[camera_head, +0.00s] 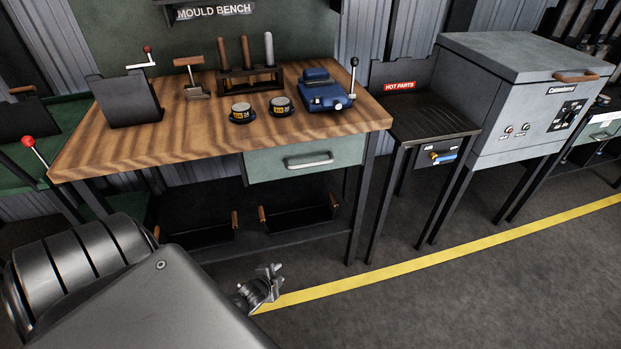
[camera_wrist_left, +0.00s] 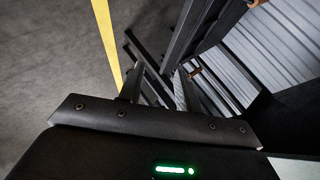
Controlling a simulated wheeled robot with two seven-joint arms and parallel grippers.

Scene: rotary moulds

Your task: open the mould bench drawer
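The mould bench (camera_head: 150,150) has a wooden top on dark legs. Its drawer (camera_head: 270,169) is a green-grey front under the right part of the top and looks shut. The drawer's pale bar handle (camera_head: 309,162) is in full view in the head view. My left gripper (camera_head: 273,280) is low in front of the bench, below the drawer and well apart from its handle. In the left wrist view its two fingers (camera_wrist_left: 160,88) stand apart with nothing between them. My right gripper is in neither view.
Dark trays with wooden grips (camera_head: 300,216) stand on the bench's lower shelf. A hot parts stand (camera_head: 425,120) and a grey oven (camera_head: 520,90) are to the right. The floor (camera_head: 450,295) in front is clear, with a yellow line (camera_head: 400,276) across it.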

